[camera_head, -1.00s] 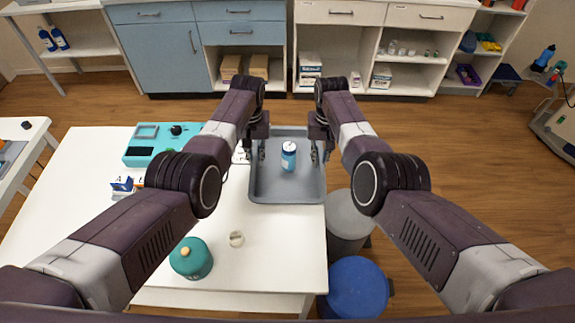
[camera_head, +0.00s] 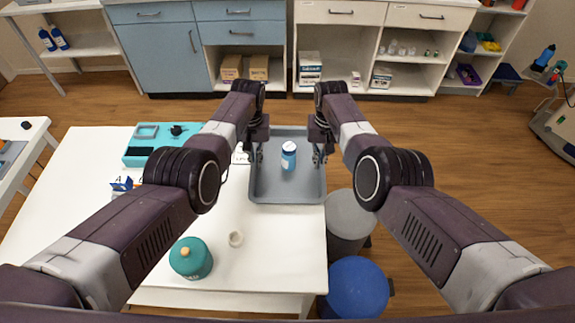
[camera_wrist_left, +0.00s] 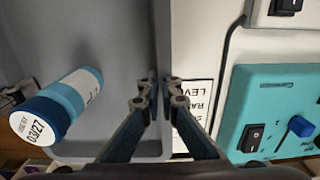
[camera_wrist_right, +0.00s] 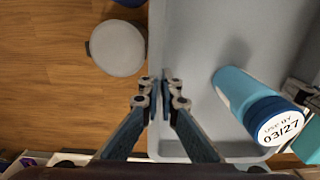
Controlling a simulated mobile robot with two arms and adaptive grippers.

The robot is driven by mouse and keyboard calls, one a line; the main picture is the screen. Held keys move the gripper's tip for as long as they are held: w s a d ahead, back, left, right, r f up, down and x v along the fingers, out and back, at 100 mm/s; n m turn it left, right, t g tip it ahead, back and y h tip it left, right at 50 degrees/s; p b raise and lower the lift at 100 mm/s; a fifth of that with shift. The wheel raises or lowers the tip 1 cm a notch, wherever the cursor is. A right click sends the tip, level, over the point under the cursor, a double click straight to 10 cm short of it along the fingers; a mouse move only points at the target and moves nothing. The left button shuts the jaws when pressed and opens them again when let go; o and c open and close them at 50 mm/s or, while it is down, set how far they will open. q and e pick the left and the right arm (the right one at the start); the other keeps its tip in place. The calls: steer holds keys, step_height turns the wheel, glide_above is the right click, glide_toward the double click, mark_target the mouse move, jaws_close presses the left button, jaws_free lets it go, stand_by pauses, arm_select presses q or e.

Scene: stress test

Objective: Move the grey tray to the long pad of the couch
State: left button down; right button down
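The grey tray (camera_head: 288,196) lies on the white table at its right edge. A blue bottle with a white label (camera_head: 289,156) stands in it. My left gripper (camera_head: 257,157) is at the tray's left rim, its fingers closed on either side of the wall, as the left wrist view (camera_wrist_left: 160,88) shows. My right gripper (camera_head: 319,157) is likewise closed on the right rim, with the wall between its fingertips in the right wrist view (camera_wrist_right: 160,85). The tray seems to rest on the table. No couch or long pad is in view.
Cabinets line the back; floor is open between.

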arm_select(q)
steer(key=shift+r, duration=0.15)
arm_select(e)
steer(key=shift+r, duration=0.15)
